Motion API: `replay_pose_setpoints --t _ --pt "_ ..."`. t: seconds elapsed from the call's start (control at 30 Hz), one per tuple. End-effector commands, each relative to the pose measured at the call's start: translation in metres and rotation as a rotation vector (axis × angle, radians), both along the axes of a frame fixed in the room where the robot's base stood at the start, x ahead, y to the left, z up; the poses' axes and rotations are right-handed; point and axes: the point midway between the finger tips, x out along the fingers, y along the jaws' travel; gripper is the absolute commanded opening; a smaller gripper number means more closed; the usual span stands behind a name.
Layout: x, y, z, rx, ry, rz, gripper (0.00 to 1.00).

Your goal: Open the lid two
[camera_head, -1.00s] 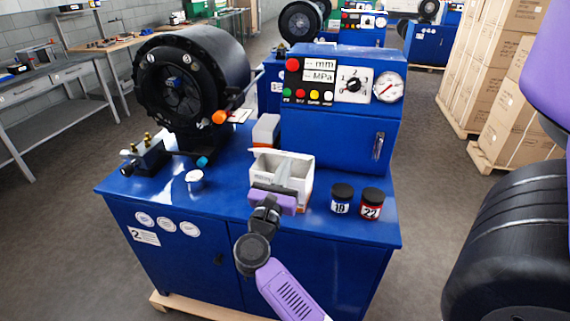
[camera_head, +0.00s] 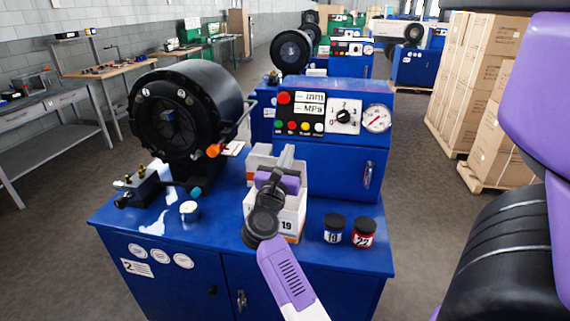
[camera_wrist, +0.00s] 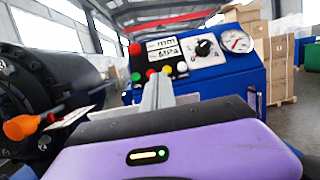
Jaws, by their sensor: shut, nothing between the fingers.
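A white box marked 19 (camera_head: 290,224), with an orange band at its foot, stands on the blue bench top. A second pale box (camera_head: 258,160) stands just behind it. My purple gripper (camera_head: 287,156) is in front of and above the front box and hides much of its top, so I cannot tell how its lid stands. The grey fingers point up, shut and empty. Two black-lidded jars, one blue (camera_head: 333,228) and one red marked 22 (camera_head: 363,232), stand at the right.
The black crimper head (camera_head: 185,115) with an orange-tipped lever (camera_head: 213,150) is at left. A small silver-topped pot (camera_head: 189,211) and a brass-fitted block (camera_head: 145,187) stand before it. The blue control cabinet (camera_head: 330,155) rises behind the boxes.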

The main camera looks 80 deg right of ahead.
Motion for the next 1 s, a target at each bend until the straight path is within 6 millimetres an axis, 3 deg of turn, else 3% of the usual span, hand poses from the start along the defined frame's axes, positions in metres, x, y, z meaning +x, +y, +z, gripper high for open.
replay_pose_setpoints --t 0.23,1.0 --pt "0.0001 -0.0119 0.0029 0.000 0.000 0.000 0.00" --pt "0.0002 -0.0114 0.0028 0.000 0.001 0.001 0.00"
